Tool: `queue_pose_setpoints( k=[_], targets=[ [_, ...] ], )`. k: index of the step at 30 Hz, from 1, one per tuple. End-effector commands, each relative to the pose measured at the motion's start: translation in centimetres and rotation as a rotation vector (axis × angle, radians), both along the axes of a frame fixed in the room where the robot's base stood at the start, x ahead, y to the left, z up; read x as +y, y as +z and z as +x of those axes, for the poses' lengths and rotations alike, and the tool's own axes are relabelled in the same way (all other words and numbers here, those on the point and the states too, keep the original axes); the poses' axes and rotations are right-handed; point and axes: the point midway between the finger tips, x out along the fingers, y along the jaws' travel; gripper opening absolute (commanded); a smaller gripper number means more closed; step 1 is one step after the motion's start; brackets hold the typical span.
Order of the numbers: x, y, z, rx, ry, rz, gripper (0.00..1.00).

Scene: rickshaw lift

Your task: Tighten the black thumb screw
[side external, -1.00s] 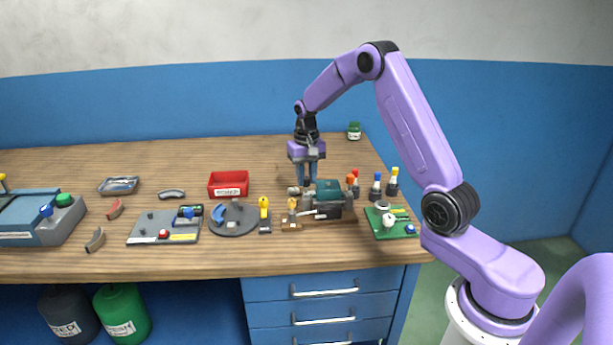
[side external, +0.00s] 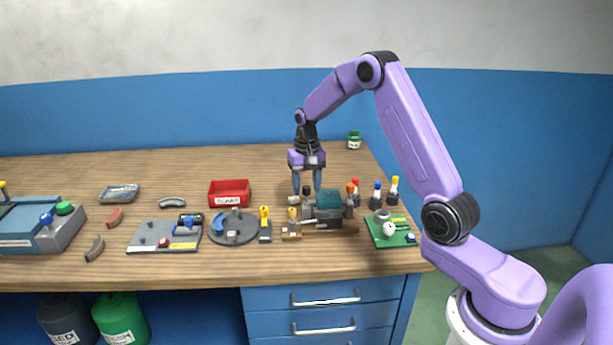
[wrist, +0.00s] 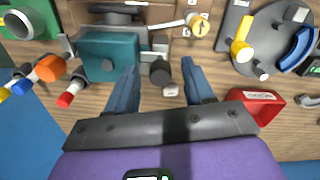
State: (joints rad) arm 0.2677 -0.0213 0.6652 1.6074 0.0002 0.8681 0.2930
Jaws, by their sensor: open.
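The black thumb screw (wrist: 160,72) shows as a dark round knob beside the teal block of a vise-like fixture (wrist: 108,55). In the side view the black thumb screw (side external: 306,191) stands at the back left of the fixture (side external: 328,202). My gripper (wrist: 160,68) points down with its two blue fingers apart, one on each side of the knob, with gaps visible. In the side view my gripper (side external: 306,187) is just above and behind the fixture. I cannot tell whether the fingertips reach down to the knob's height.
Bottles with red, orange, blue and yellow tops (side external: 377,191) stand close to the fixture's right. A green board (side external: 393,232) lies at the front right. A yellow-handled tool (side external: 265,218), a round grey plate (side external: 233,228) and a red bin (side external: 229,193) are to the left.

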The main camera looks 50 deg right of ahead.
Motion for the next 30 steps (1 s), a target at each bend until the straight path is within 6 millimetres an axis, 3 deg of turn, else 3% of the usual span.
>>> queue_pose_setpoints(
  k=[5,21,30],
  targets=[
    [0.0,1.7,0.1,-0.004,0.000,-0.001,0.52],
    [0.0,12.8,0.1,-0.006,0.000,-0.001,0.52],
    [0.0,16.8,0.1,-0.004,0.000,-0.001,0.52]
  ],
)
